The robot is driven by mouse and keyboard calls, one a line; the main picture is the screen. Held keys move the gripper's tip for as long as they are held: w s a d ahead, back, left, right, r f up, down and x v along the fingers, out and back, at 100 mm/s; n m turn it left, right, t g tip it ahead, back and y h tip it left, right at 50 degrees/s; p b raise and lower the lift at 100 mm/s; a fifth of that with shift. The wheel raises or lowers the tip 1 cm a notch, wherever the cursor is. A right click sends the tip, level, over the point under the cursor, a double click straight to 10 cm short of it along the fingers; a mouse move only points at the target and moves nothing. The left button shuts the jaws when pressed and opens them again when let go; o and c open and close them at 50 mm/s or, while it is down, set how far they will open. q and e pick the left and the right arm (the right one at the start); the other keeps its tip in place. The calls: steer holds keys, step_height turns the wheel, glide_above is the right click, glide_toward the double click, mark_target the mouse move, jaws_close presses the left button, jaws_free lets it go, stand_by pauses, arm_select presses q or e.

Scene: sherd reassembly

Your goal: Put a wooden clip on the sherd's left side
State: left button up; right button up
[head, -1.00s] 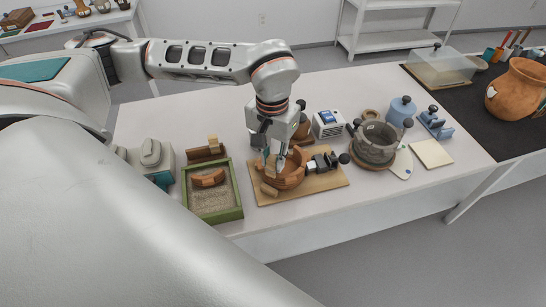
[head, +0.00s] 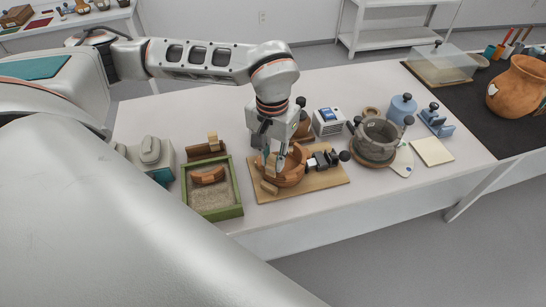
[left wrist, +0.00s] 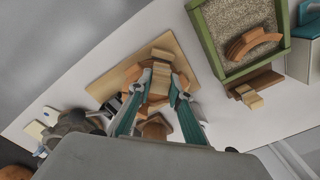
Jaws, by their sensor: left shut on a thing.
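A round terracotta bowl (head: 294,178) stands on a wooden board (head: 325,184); it also shows in the left wrist view (left wrist: 133,75). My left gripper (head: 273,162) is over the bowl's left side, pointing down. In the left wrist view my gripper (left wrist: 161,83) is shut on a pale wooden clip (left wrist: 160,78), at the bowl's rim. I cannot tell whether this clip is fully seated. Another wooden clip (head: 269,187) is at the bowl's near left side and shows in the left wrist view (left wrist: 162,55). The sherd's outline in the bowl is hard to make out. My right gripper is not in view.
A green-framed sand tray (head: 238,190) holds a curved sherd (head: 208,177). Behind it is a wooden rack (head: 206,152) with a clip (head: 213,139). A black clamp (head: 325,160) is at the bowl's right. A grey pot (head: 376,143) stands farther right.

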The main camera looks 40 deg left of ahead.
arm_select(q)
steer(key=o, duration=0.8)
steer(key=shift+o, duration=0.2)
steer(key=shift+r+p, duration=1.9)
steer(key=shift+r, duration=0.4)
steer(key=shift+f, duration=0.1)
